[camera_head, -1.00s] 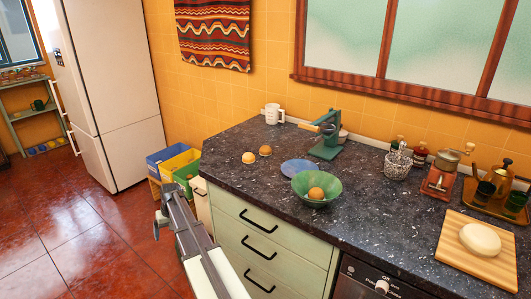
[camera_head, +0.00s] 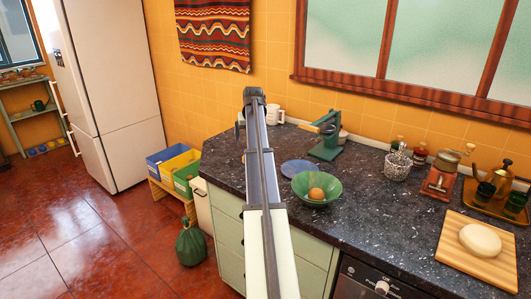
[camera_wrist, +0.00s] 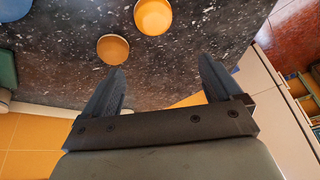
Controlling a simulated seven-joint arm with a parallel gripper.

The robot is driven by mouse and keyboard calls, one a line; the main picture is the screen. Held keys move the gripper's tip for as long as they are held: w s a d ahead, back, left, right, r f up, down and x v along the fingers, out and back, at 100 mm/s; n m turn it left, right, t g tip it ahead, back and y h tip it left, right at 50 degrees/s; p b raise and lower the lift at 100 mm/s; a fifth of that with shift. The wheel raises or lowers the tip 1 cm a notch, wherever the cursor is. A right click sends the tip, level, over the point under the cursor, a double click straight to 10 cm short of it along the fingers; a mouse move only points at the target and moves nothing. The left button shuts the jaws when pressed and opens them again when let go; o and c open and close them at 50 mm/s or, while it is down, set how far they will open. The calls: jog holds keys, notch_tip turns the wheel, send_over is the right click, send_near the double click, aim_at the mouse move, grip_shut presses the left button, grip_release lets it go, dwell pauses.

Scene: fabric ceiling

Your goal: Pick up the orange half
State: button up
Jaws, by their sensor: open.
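Two round orange pieces lie on the dark speckled counter in the wrist view. One is bright orange with a pale rim (camera_wrist: 153,16), cut off by the top edge; the other is a browner orange piece (camera_wrist: 113,49) beside it. I cannot tell for sure which way each faces. My arm hides both in the head view. My gripper (camera_wrist: 161,70) is open and empty, its fingers spread. In the wrist view both pieces appear beyond the fingertips, with none between the fingers. In the head view, my gripper (camera_head: 252,97) is above the counter's left part.
A green bowl (camera_head: 330,182) holding a round orange fruit (camera_head: 315,193) stands right of my arm. Behind it are a blue plate (camera_head: 293,167) and a green juicer (camera_head: 326,145). A white mug (camera_head: 275,116) stands near the wall.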

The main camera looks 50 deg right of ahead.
jog(key=s+d+r, duration=0.2)
jog(key=s+d, duration=0.4)
jog(key=shift+m+h, duration=0.3)
jog(key=shift+m, duration=0.1)
jog(key=x, duration=1.3)
jog(key=shift+w+d+f, duration=0.1)
jog(key=shift+d+f, duration=0.05)
jog(key=shift+f, duration=0.1)
jog(key=shift+c, duration=0.2)
jog(key=c, duration=1.1)
notch_tip(320, 180, up, 10)
jog(key=shift+r, duration=0.1)
